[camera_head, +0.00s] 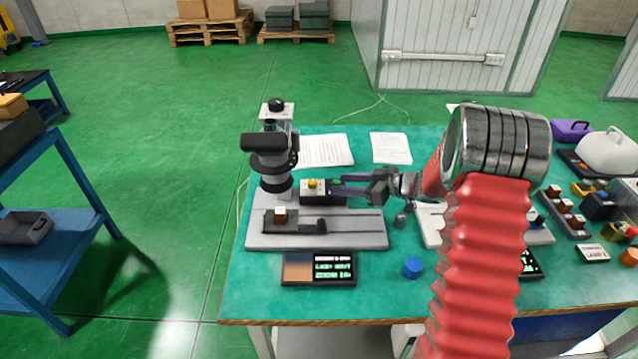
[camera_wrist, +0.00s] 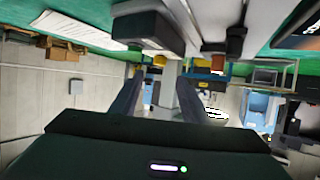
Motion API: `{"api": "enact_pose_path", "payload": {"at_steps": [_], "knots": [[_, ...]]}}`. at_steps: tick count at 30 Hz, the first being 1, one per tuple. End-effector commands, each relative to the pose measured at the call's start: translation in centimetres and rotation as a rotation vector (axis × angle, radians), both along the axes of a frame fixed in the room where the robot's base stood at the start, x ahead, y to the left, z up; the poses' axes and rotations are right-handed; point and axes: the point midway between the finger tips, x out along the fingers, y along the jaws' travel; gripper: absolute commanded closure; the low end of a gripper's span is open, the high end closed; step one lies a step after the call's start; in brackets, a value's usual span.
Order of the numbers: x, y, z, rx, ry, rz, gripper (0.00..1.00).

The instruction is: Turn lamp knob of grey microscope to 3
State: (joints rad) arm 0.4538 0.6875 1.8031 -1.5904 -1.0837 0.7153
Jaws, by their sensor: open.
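The grey microscope (camera_head: 272,165) stands at the left of the green bench, with a black head over a light grey base (camera_head: 318,241). A yellow knob (camera_head: 313,183) sits on a small dark box with a light top beside its column; any scale on it is too small to read. My gripper (camera_head: 335,185) is open and lies sideways, its fingers pointing left just right of the knob. Contact with the knob cannot be told. In the wrist view the two dark fingers (camera_wrist: 158,80) are apart, with no thing clearly held between them.
A display panel (camera_head: 319,269) with green text, too small to read surely, lies in front of the base. A blue knob-like piece (camera_head: 412,267) is to its right. White papers (camera_head: 325,150) lie behind. The bench's right side is crowded.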

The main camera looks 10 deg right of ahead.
Motion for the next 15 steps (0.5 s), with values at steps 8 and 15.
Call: {"api": "enact_pose_path", "payload": {"at_steps": [8, 15], "knots": [[2.8, 3.1, -1.7, 0.000, 0.000, 0.003, 0.58], [5.1, 5.5, -3.1, 0.001, 0.001, 0.002, 0.58]]}}
